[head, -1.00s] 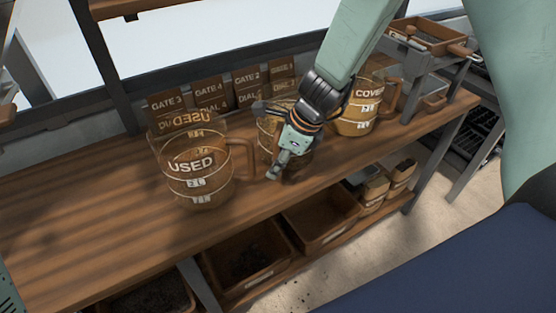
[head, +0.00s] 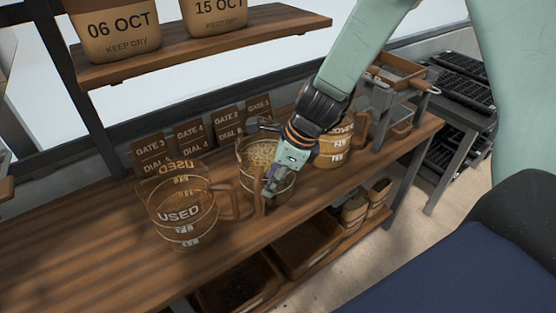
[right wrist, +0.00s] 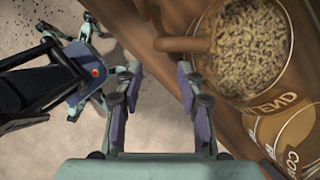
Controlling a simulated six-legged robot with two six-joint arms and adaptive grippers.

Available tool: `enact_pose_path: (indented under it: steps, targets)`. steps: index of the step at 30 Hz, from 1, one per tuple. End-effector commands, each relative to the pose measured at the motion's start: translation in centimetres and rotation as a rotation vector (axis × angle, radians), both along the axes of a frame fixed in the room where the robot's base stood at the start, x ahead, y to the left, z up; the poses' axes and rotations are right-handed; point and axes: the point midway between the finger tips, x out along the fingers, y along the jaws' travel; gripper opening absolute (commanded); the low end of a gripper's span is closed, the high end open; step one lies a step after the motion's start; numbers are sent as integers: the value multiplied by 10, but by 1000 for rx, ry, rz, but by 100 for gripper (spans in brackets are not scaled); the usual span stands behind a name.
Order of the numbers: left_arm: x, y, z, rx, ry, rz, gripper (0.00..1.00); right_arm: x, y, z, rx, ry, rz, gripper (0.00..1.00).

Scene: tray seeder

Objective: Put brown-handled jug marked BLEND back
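The jug (head: 258,155) stands upright on the bench between two other jugs, full of pale grain. My right gripper (head: 272,182) is at the jug's front, close to the handle. In the right wrist view my right gripper (right wrist: 160,85) has its fingers apart with nothing between them. A black and teal jointed part at that view's left may be my left gripper (right wrist: 95,70); its state is unclear.
The USED jug (head: 182,215) stands left on the bench (head: 90,235). The COVER jug (head: 333,150) stands close on the right. Label cards (head: 195,138) stand behind. A shelf (head: 200,45) with bags overhangs; crates (head: 305,245) sit below. The bench's left is clear.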

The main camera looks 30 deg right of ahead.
Motion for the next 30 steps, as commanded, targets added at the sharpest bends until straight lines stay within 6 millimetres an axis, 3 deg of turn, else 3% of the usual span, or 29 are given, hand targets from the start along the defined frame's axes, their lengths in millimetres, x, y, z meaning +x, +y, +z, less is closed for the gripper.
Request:
enact_pose_path:
  steps: [1, 9, 20, 23, 26, 30]
  targets:
    - [0, 0, 9, 0, 0, 0, 40, -2, -1, 9, 2, 0, -1, 38]
    - [0, 0, 26, 0, 0, 0, 40, -6, -7, 24, 1, 1, -1, 38]
    - [0, 0, 28, 0, 0, 0, 40, -10, -8, 22, -11, 3, 16, 38]
    - [0, 0, 28, 0, 0, 0, 40, -28, -11, -1, -83, 11, 128, 38]
    - [0, 0, 28, 0, 0, 0, 40, -64, -16, -40, -215, 18, 377, 38]
    - [0, 0, 28, 0, 0, 0, 40, -127, -23, -91, -381, 19, 847, 38]
